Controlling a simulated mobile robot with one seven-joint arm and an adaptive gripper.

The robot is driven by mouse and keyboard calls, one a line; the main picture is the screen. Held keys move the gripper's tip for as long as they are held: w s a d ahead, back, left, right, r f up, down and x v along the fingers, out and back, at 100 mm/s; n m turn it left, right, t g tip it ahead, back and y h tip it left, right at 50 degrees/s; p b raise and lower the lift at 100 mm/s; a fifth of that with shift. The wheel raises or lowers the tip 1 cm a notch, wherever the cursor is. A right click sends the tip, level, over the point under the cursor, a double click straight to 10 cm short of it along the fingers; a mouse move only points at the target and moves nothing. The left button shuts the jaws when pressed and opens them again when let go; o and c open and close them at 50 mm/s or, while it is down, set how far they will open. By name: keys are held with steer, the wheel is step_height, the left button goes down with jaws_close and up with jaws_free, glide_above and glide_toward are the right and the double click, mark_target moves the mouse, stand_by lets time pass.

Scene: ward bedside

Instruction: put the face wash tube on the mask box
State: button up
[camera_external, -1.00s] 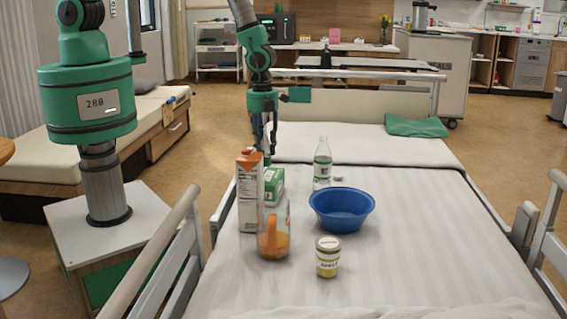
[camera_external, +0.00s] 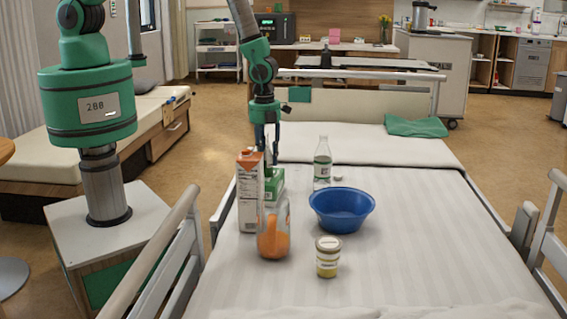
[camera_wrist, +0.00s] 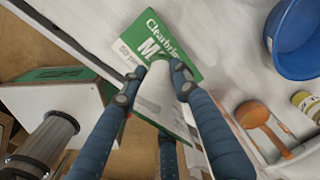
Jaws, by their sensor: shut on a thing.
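The mask box (camera_external: 275,182) is green and white and stands on the bed behind the orange-and-white carton, partly hidden by it. In the wrist view the mask box (camera_wrist: 152,45) lies below my fingers with its lettering showing. My gripper (camera_wrist: 155,90) is shut on the white face wash tube (camera_wrist: 154,98), which sits between the two fingers and overlaps the box in the picture. In the external view my gripper (camera_external: 266,150) points down just above and behind the box. The tube is hardly visible there. I cannot tell whether the tube touches the box.
A bottle (camera_external: 322,165), a blue bowl (camera_external: 342,210) and a lidded jar (camera_external: 327,258) stand to the right. A bed rail (camera_external: 160,240) runs along the left. The bed's right side is clear.

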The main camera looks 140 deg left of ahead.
steer(key=o, duration=1.2)
steer(key=shift+r, duration=0.1)
step_height(320, 180, up, 12)
steer(key=shift+s+f+p, duration=0.1)
steer(key=shift+p, duration=1.15)
